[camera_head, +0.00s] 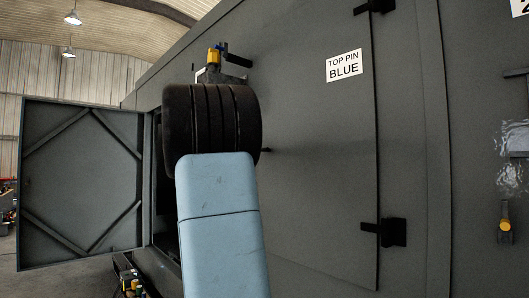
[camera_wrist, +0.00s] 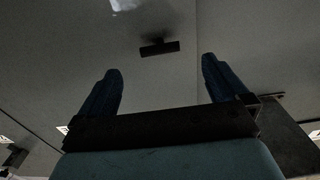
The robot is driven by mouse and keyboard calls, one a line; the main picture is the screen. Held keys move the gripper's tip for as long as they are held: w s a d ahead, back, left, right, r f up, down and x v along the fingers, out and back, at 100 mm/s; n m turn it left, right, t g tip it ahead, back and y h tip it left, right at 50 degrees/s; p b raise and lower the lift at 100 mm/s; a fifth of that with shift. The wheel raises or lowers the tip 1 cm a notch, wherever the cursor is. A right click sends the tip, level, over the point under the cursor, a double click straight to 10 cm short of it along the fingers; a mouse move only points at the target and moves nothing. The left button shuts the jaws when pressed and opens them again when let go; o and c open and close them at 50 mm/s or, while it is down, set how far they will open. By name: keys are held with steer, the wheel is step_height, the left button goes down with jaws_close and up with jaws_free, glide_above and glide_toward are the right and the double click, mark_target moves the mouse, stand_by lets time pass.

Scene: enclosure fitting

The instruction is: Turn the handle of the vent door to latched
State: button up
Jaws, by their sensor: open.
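A closed grey door panel (camera_head: 310,190) with a "TOP PIN BLUE" label fills the middle of the head view. I cannot tell for sure whether it is the vent door. A yellow and black fitting (camera_head: 214,57), perhaps a handle, shows above my arm, with a dark bar (camera_head: 238,61) to its right. In the wrist view my gripper (camera_wrist: 160,88) is open and empty, its two dark blue fingers apart. A short dark bar (camera_wrist: 160,47) on a grey surface shows beyond and between the fingertips, apart from them.
Another grey door (camera_head: 80,185) stands swung open at the left beside a dark opening. Black brackets (camera_head: 393,232) sit on the closed panel's right edge. A yellow-hubbed fitting (camera_head: 506,224) is at the far right. Loose coloured items (camera_head: 130,285) lie low by the opening.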

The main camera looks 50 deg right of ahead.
steer(key=d, duration=0.6)
steer(key=s+d, duration=0.1)
steer(key=d, duration=0.1)
steer(key=shift+d, duration=0.4)
steer(key=shift+c, duration=0.4)
